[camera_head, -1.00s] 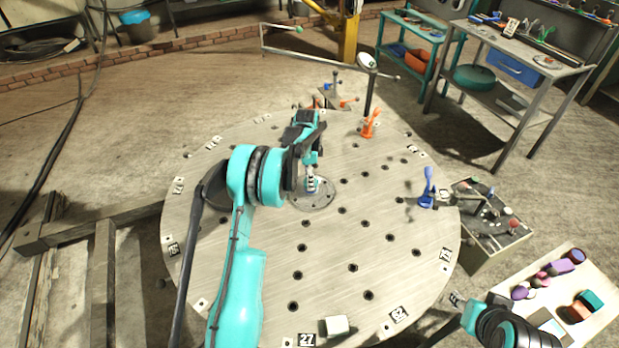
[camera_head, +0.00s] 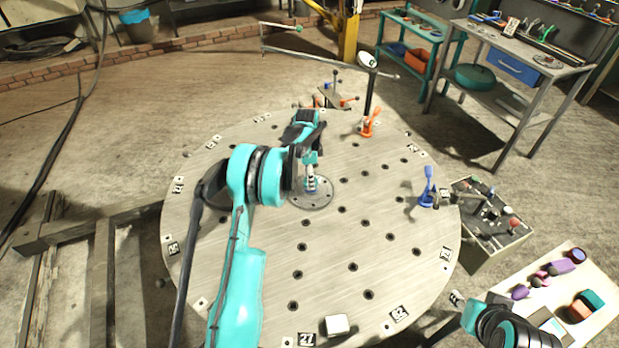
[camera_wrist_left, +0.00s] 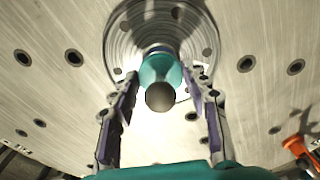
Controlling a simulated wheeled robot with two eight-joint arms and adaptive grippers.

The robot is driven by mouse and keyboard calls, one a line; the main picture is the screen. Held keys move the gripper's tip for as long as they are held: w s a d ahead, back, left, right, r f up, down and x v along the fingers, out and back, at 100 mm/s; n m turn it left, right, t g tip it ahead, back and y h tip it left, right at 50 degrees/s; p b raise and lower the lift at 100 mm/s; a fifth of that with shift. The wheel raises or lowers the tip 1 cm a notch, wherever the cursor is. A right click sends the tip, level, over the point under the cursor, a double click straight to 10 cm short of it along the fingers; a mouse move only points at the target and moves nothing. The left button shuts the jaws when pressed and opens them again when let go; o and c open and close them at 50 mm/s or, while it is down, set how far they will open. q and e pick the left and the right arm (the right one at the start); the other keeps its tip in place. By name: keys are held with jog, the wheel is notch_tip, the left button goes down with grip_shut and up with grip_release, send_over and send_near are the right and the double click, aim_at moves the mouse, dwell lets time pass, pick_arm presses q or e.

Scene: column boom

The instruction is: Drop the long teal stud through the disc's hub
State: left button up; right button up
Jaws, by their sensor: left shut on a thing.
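The grey round disc (camera_head: 325,200) lies flat near the middle of the big round table. My left gripper (camera_head: 310,182) is above the disc's centre, pointing down. In the left wrist view, my left gripper (camera_wrist_left: 162,92) has its fingers on either side of the teal stud (camera_wrist_left: 160,68), which has a dark round end facing the camera. The gripper is shut on the stud. The disc's ringed face (camera_wrist_left: 118,50) shows behind the stud; the stud and fingers hide the hub, so I cannot tell how deep the stud sits. My right gripper (camera_head: 458,299) is at the lower right, its jaws unclear.
The round table (camera_head: 250,320) has many holes. An orange clamp (camera_head: 369,124) and a blue clamp (camera_head: 428,187) stand on its right side. A white block (camera_head: 337,325) lies at the near edge. A control box (camera_head: 490,222) and a side table (camera_head: 575,262) stand at the right.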

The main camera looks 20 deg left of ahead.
pick_arm(q)
jog(key=shift+f+b, duration=0.3)
jog(key=shift+f, duration=0.15)
dwell(0.7)
jog(key=o, duration=1)
jog(key=shift+r, duration=0.1)
jog(key=shift+r, duration=0.1)
jog(key=shift+r+p, duration=2.15)
jog(key=shift+r, duration=1.5)
jog(key=o, duration=0.6)
